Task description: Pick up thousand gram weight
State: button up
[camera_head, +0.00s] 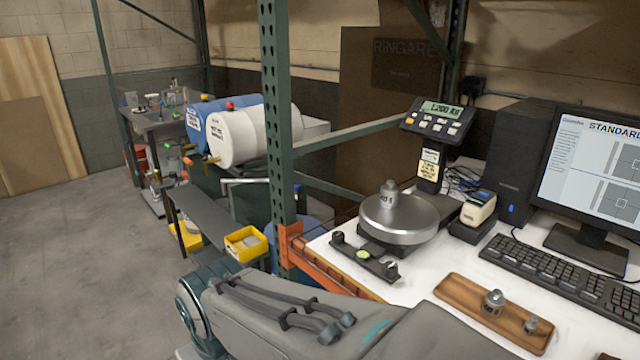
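A grey metal weight with a knob top (389,197) stands upright on the round steel pan of a scale (400,222). Its marking is too small to read surely. The scale's display (440,112) seems to read about 1.200 kg. Two smaller metal weights, a larger one (494,303) and a smaller one (531,325), stand on a wooden tray (460,291) at the front of the white table. Which weight is the thousand gram one I cannot tell for sure from markings. My gripper is not in view; only my grey arm shows along the bottom.
A level with a green bubble (364,255) lies in front of the scale. A keyboard (560,272), monitor (600,165) and small label device (475,212) stand to the right. A green rack post (277,120) rises left of the table.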

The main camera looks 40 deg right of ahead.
aim_at(389, 193)
jog(key=z, duration=0.55)
jog(key=i, duration=0.85)
jog(key=z, duration=0.9)
